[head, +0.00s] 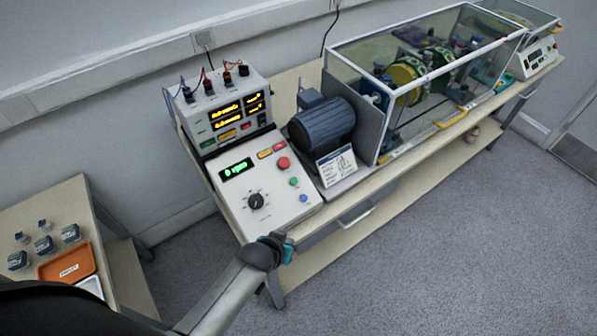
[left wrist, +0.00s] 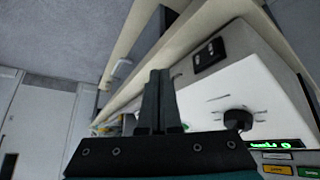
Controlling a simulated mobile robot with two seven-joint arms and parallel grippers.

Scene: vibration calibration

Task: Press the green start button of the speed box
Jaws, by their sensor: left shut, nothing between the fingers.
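The speed box (head: 229,200) is a white sloped panel on the bench, with a lit green display (head: 236,169) and a black knob (head: 256,201). Its green start button (head: 294,181) sits between a red button (head: 283,162) and a blue button (head: 304,198). My left gripper (head: 284,243) is near the box's front edge, apart from the green button and on the near side of it. My right gripper is not in view.
A display unit (head: 228,104) with cables stands behind the box. A dark motor (head: 323,124) and a glass-covered rig (head: 430,70) stand to the right. The right-hand floor is clear.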

